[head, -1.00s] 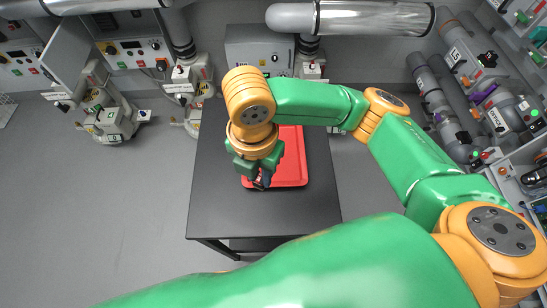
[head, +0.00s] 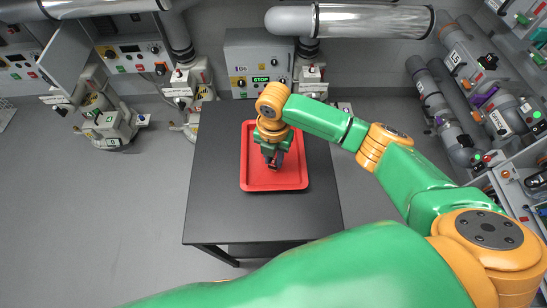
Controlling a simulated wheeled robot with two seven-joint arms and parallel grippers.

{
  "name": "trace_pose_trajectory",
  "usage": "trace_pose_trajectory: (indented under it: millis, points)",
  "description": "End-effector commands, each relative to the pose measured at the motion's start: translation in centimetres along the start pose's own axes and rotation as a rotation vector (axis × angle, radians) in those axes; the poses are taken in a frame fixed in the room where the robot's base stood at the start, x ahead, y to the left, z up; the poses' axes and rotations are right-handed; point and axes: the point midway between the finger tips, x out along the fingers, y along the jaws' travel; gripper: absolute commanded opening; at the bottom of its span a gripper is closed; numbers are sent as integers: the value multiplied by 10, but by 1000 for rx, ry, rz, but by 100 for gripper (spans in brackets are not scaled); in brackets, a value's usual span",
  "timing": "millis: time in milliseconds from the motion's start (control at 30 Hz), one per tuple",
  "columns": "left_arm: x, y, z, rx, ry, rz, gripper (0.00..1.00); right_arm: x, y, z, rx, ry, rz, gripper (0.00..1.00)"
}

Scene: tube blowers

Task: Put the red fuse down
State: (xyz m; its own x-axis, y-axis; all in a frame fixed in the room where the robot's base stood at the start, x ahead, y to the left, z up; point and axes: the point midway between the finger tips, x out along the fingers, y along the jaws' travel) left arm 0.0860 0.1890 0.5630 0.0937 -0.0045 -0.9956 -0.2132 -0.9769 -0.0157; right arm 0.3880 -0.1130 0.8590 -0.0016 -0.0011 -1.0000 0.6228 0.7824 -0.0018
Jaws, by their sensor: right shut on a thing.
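My right gripper (head: 273,163) points down over the red tray (head: 272,184) on the dark table (head: 215,215). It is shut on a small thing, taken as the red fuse. The fuse is mostly hidden by the fingers and hard to tell from the red tray behind it. I cannot tell whether it touches the tray floor. The tray's front part is bare. My left gripper is not in view.
A grey control box (head: 257,62) with a green STOP display stands behind the table. Pipes and valve units (head: 108,128) line the back left. Pipes and shelves (head: 485,100) fill the right side. The table's left part is clear.

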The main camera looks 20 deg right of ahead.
Motion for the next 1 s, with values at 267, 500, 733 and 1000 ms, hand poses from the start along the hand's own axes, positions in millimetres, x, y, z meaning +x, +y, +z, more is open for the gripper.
trace_pose_trajectory:
  millis: [267,500,733,1000]
  points:
    - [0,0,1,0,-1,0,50,3,0,0,0,0,2,0]
    - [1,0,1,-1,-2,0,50,6,0,0,0,0,1,56]
    - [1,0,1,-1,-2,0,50,6,0,0,0,0,2,56]
    - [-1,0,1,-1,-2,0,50,-39,2,0,-1,-3,7,56]
